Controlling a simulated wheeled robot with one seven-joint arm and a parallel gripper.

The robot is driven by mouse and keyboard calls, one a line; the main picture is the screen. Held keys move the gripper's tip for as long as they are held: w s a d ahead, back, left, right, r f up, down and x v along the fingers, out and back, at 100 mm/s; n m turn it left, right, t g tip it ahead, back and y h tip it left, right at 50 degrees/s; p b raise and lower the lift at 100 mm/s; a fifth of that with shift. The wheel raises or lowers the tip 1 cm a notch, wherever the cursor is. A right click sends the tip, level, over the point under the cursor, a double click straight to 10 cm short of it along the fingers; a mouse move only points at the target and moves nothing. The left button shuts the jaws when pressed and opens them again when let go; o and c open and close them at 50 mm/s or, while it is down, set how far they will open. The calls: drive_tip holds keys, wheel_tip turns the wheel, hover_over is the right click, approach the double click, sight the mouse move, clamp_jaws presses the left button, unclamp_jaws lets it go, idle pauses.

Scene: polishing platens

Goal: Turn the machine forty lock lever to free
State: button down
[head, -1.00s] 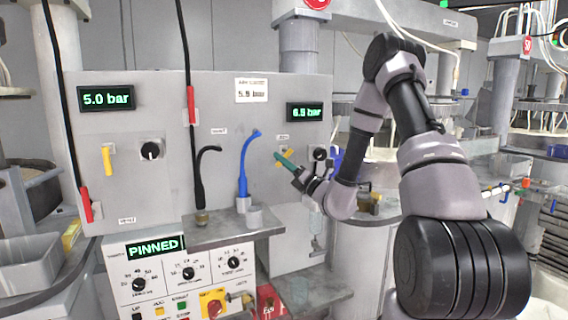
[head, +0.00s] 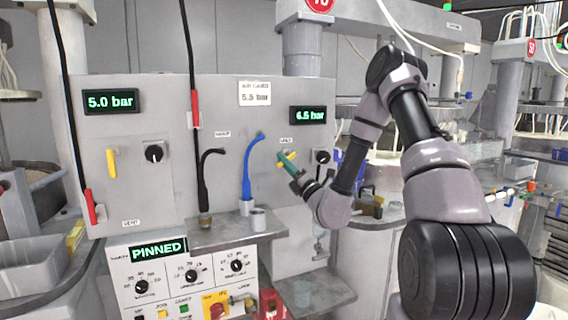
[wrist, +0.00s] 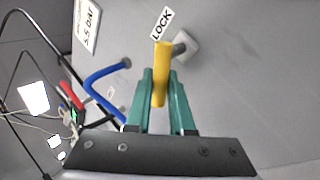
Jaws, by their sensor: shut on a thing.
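The lock lever is a yellow bar (wrist: 161,72) on a short grey pivot (wrist: 184,46) beside a label reading LOCK (wrist: 161,23). My gripper (wrist: 162,112) has its two teal fingers on either side of the lever's free end and is shut on it. In the head view the gripper (head: 285,160) reaches the grey panel (head: 230,120) right of the blue hose. Only small yellow parts of the lever (head: 292,155) show there, and the fingers hide the rest. A display below reads PINNED (head: 158,250).
A blue hose (head: 246,175) and a black hose (head: 203,180) stand left of the gripper. A black knob (head: 322,156) is close on its right. Another yellow handle (head: 111,163) is on the left panel. A small shelf (head: 225,235) juts out below.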

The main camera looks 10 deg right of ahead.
drive_tip(key=c, duration=0.8)
unclamp_jaws()
drive_tip(key=v, duration=1)
drive_tip(key=shift+s+d+f, duration=0.15)
drive_tip(key=shift+s+d, duration=0.05)
drive_tip(key=shift+s, duration=0.15)
